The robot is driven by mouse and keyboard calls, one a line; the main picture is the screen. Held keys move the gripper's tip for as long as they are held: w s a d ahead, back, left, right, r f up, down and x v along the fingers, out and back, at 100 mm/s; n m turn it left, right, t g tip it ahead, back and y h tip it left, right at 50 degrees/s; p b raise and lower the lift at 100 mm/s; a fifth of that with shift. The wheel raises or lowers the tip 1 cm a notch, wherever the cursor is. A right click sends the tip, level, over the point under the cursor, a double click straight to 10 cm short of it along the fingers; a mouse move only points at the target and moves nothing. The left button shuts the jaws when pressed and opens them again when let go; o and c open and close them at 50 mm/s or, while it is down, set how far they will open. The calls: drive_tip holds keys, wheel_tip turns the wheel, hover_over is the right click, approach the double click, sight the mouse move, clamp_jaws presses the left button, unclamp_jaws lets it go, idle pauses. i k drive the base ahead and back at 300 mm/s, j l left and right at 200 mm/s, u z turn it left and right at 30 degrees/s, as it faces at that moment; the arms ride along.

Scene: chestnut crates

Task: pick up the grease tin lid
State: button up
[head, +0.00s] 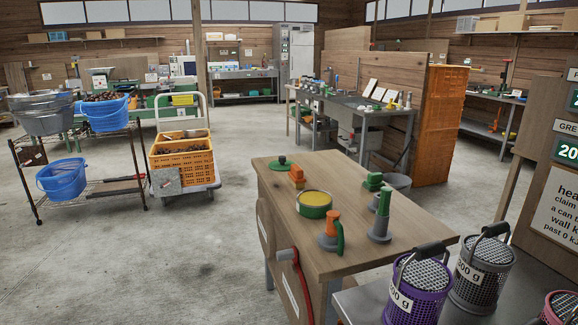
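In the head view, a small green round piece with a raised knob, which looks like the grease tin lid (281,165), lies flat near the far left corner of the wooden worktable (345,171). The grease tin (314,212) is a low green can near the middle of the table. It stands open and shows a yellow fill. The lid is apart from the tin, with an orange block-like item (296,175) between them. My gripper is not in view.
An orange-and-green handled tool (332,226) and a green-handled tool (381,214) stand near the tin. A green item (374,182) lies at the right. Purple (418,292) and grey (481,273) baskets stand by the right edge.

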sight(282, 164)
drive_tip(key=i+j+z, duration=0.1)
drive_tip(key=z, duration=0.25)
drive_tip(key=i+j+z, duration=0.1)
drive_tip(key=z, duration=0.25)
drive_tip(key=i+j+z, duration=0.1)
drive_tip(key=j+z, duration=0.25)
drive_tip(key=i+j+z, duration=0.15)
drive_tip(key=j, duration=0.2)
drive_tip(key=j+z, duration=0.15)
drive_tip(key=j, duration=0.2)
drive_tip(key=i+j+z, duration=0.2)
drive_tip(key=j, duration=0.15)
drive_tip(key=j+z, duration=0.15)
drive_tip(key=j, duration=1.1)
drive_tip(key=i+j, duration=0.1)
drive_tip(key=j, duration=0.3)
drive_tip(key=i+j, duration=0.1)
drive_tip(key=j, duration=0.35)
drive_tip(key=i+j, duration=0.1)
drive_tip(key=j, duration=0.3)
drive_tip(key=i+j, duration=0.45)
